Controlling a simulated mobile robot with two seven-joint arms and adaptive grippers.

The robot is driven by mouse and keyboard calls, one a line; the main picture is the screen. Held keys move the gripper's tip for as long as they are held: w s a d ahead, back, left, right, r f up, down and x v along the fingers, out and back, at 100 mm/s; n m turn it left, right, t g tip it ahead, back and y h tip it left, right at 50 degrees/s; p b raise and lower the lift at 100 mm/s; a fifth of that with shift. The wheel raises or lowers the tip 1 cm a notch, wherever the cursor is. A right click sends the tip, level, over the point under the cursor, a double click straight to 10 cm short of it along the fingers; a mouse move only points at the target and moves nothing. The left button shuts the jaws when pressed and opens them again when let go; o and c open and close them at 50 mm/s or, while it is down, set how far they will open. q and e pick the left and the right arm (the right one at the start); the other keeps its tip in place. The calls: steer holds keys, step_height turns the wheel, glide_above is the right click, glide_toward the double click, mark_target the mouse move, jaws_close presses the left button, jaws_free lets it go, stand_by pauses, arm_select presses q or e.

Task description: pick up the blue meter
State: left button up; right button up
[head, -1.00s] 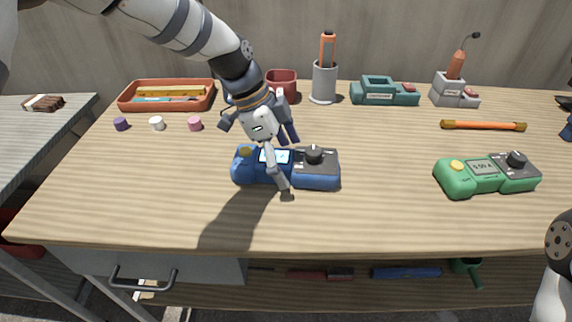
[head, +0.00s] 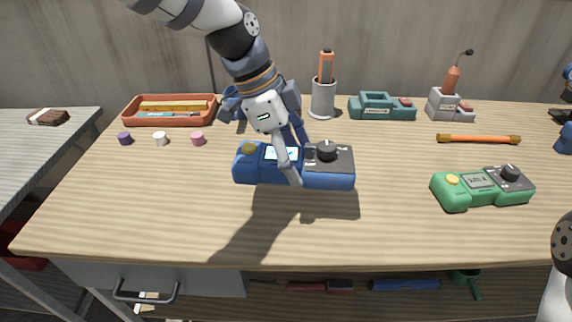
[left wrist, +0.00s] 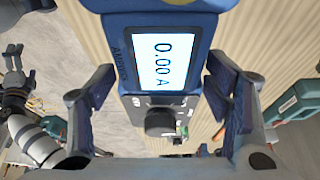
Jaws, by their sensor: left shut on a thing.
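The blue meter (head: 328,180) has a yellow button, a lit display and a dark dial. It is held level, a little above the wooden table, with a shadow below it. My left gripper (head: 292,165) is shut across its middle, one finger in front and the other partly hidden behind. In the left wrist view the blue meter (left wrist: 203,30) lies between the finger pads and its display reads 0.00 A. My right gripper (left wrist: 14,52) shows at the left edge of that view, fingers apart and empty.
A green meter (head: 455,198) sits at the right of the table (head: 130,215). Behind are an orange tray (head: 127,112), several small caps, a grey cup (head: 322,100), a teal device (head: 372,112) and an orange bar (head: 478,139). The table's front left is clear.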

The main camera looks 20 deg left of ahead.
arm_select(q)
steer(key=s+d+r+p, duration=0.2)
steer(key=s+d+r, duration=0.4)
steer(key=s+r, duration=0.2)
steer(key=shift+r, duration=0.15)
arm_select(e)
steer(key=shift+t, duration=0.8)
steer(key=w+r, duration=0.3)
steer(key=w, duration=0.1)
steer(key=shift+r, duration=0.4)
